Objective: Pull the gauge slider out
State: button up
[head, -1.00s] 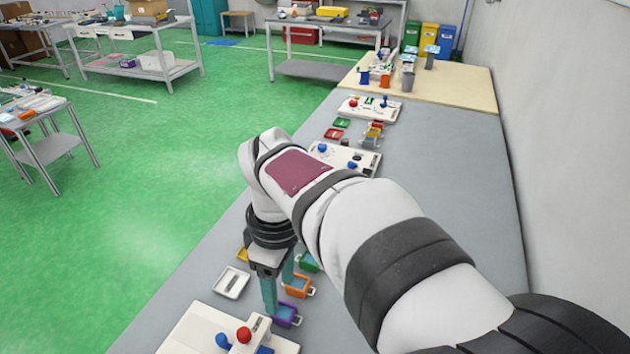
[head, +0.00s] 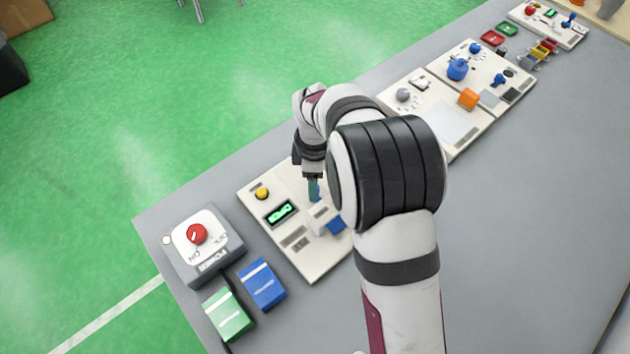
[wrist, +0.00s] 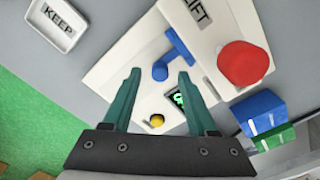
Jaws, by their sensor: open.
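A cream panel (head: 317,268) lies on the grey bench and carries a small green-lit display (head: 281,214) and a yellow button (head: 262,193). I cannot tell for sure which part is the gauge slider. A blue handle (wrist: 175,55) stands on the panel in the wrist view, just beyond the fingertips. A white block marked LIFT (wrist: 197,14) with a large red knob (wrist: 243,63) is to its right. My gripper (head: 314,190) points down over the panel; its teal fingers (wrist: 158,80) are open and empty in the wrist view. The arm hides part of the panel.
A white tray marked KEEP (wrist: 56,23) lies at the wrist view's upper left. Left of the panel are a grey box with a red knob (head: 196,234), a blue box (head: 262,284) and a green box (head: 228,314). More panels (head: 480,65) stand farther along the bench.

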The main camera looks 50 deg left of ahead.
jog(key=shift+f, duration=0.65)
grip_shut()
jog(key=shift+a, duration=0.1)
dwell(0.9)
